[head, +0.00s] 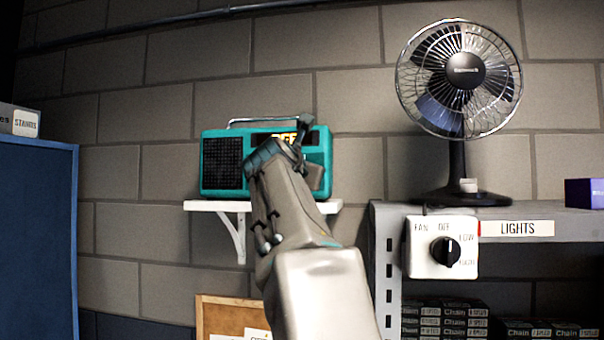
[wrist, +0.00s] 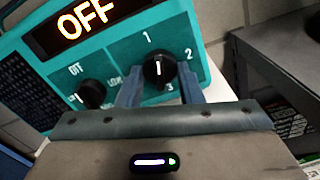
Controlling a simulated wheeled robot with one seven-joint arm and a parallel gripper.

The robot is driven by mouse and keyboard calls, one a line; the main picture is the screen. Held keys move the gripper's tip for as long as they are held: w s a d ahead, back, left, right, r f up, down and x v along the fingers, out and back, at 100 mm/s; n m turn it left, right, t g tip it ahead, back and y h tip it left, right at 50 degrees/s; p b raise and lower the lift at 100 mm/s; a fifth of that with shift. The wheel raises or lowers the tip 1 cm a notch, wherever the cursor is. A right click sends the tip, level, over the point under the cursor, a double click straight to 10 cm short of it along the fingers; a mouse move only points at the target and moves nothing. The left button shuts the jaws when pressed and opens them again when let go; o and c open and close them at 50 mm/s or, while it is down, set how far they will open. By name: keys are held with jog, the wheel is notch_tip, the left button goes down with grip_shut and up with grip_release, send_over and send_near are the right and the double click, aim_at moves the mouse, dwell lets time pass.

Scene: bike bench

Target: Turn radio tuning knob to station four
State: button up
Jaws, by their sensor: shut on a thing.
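The teal radio (head: 222,165) stands on a white wall shelf; my arm hides much of its right front in the head view. In the wrist view the radio (wrist: 115,48) shows a lit display (wrist: 90,20) reading OFF. The black tuning knob (wrist: 160,70) has numbers 1, 2 and 3 visible around it; 4 cannot be seen. Its white mark looks upright in the picture, nearest to 1. My gripper (wrist: 160,82) has its blue fingers on either side of this knob, shut on it. In the head view my gripper (head: 300,143) is at the radio's front.
A second black knob (wrist: 92,94) sits left of the tuning knob, near my left finger. The white shelf (head: 205,206) is narrow. A fan (head: 458,75) and a fan switch box (head: 441,247) are to the right, with a grey rack (head: 570,222).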

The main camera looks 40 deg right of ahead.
jog(key=n+b, duration=0.3)
jog(key=n, duration=0.8)
jog(key=n+b, duration=0.4)
jog(key=n, duration=0.8)
jog(key=shift+s+d+r, duration=0.1)
jog(key=shift+d+r, duration=0.05)
dwell(2.2)
dwell(0.3)
